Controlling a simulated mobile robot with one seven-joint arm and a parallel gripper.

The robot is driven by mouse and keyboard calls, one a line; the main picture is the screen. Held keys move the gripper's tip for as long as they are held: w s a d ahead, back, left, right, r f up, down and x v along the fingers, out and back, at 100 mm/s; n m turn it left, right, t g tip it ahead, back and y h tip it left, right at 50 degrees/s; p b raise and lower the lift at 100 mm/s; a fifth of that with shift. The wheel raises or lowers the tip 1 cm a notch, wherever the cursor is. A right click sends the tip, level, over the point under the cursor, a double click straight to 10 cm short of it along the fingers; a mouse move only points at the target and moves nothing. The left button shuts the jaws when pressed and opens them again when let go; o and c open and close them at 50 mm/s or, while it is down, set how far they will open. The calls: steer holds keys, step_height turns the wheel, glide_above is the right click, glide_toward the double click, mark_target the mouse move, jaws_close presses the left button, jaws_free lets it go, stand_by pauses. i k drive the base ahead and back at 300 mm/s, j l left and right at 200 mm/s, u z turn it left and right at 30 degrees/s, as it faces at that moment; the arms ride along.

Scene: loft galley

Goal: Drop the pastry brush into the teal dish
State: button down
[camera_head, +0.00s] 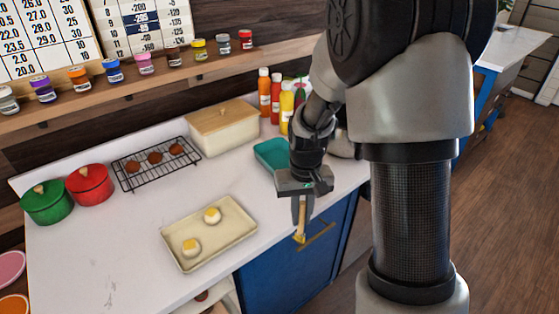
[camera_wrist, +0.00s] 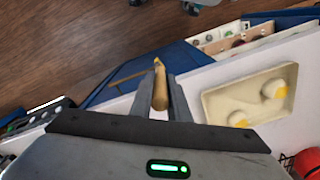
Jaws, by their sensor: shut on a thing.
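The pastry brush (camera_head: 300,237) has a tan wooden handle and a yellowish end. My gripper (camera_head: 302,216) is shut on it, and the brush hangs down between the fingers. In the wrist view the brush (camera_wrist: 160,92) shows between the two dark fingers (camera_wrist: 160,80), its yellow end pointing away from the palm. In the head view the gripper and brush are at the counter's front edge, in front of the blue cabinet. The teal dish (camera_head: 268,154) is on the counter behind my gripper, and my arm hides its right part.
A cream tray (camera_head: 180,256) with two egg-topped pieces lies left of my gripper. A lidded box (camera_head: 228,139) and sauce bottles (camera_head: 264,92) stand behind the dish. A wire rack (camera_head: 129,178), red pot (camera_head: 90,185) and green pot (camera_head: 47,204) are further left.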

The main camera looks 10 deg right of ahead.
mark_target(285, 162)
steer(key=i+l+u, duration=0.25)
steer(key=l+u, duration=0.25)
steer(key=l, duration=0.6)
steer(key=l+u, duration=0.45)
steer(key=l, duration=0.65)
steer(key=i+j, duration=0.2)
steer(key=i, duration=0.3)
